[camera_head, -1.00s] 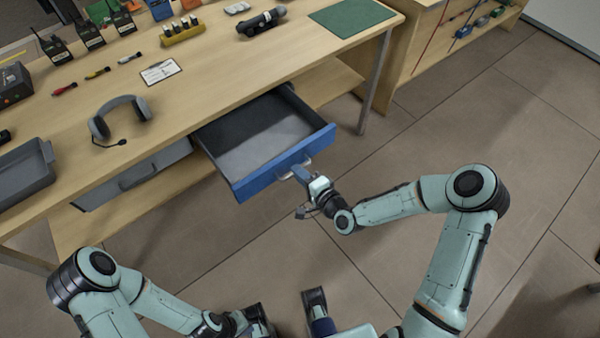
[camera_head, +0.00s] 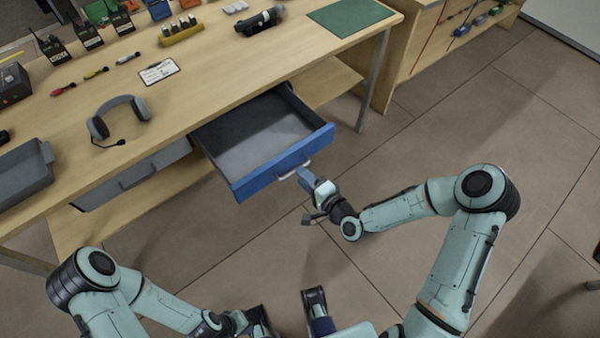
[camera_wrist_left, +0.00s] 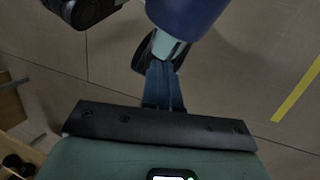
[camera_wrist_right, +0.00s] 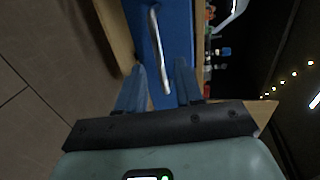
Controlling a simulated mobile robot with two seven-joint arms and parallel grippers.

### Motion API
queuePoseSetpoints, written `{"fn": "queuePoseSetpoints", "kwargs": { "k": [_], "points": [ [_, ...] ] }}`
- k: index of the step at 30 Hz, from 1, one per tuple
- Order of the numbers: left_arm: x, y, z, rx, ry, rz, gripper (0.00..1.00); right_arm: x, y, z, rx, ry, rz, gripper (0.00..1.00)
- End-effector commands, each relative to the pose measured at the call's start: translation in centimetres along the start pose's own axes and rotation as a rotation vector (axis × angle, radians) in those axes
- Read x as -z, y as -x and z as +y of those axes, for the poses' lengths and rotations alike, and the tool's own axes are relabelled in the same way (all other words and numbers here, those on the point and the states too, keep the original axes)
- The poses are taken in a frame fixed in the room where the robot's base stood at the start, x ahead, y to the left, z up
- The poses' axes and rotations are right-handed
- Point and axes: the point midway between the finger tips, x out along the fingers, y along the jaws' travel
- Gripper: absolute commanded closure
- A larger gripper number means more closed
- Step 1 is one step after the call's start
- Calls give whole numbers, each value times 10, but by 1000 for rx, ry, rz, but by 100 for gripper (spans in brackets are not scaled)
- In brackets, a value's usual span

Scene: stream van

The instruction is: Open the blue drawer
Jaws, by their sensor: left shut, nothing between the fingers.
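The blue drawer (camera_head: 272,176) hangs well out of the wooden bench, and its dark, empty inside shows. Its pale bar handle (camera_head: 290,172) is on the blue front; in the right wrist view the handle (camera_wrist_right: 159,50) lies ahead, between the lines of the fingers. My right gripper (camera_head: 305,176) is just in front of the handle; in the right wrist view its two fingers (camera_wrist_right: 159,72) are apart with nothing held, seemingly short of the handle. My left gripper is low in the head view, away from the drawer; in the left wrist view its fingers (camera_wrist_left: 163,66) are together and empty.
A closed grey drawer (camera_head: 135,175) sits left of the blue one. The bench top (camera_head: 205,75) holds a headset (camera_head: 118,118), a grey tray (camera_head: 25,175), radios and a green mat (camera_head: 350,16). The floor (camera_head: 400,165) right of the drawer is clear.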

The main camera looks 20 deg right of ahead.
Motion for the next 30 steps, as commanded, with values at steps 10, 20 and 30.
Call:
{"fn": "queuePoseSetpoints", "kwargs": {
  "k": [10,20,30],
  "points": [
    [-4,8,2,2,1,-11,100,1,86,-1,-4,-1,5,64],
    [-12,39,10,7,2,-34,100,1,104,-3,0,-1,1,64],
    [-13,40,10,8,3,-38,100,0,107,0,1,1,0,64]
  ]
}}
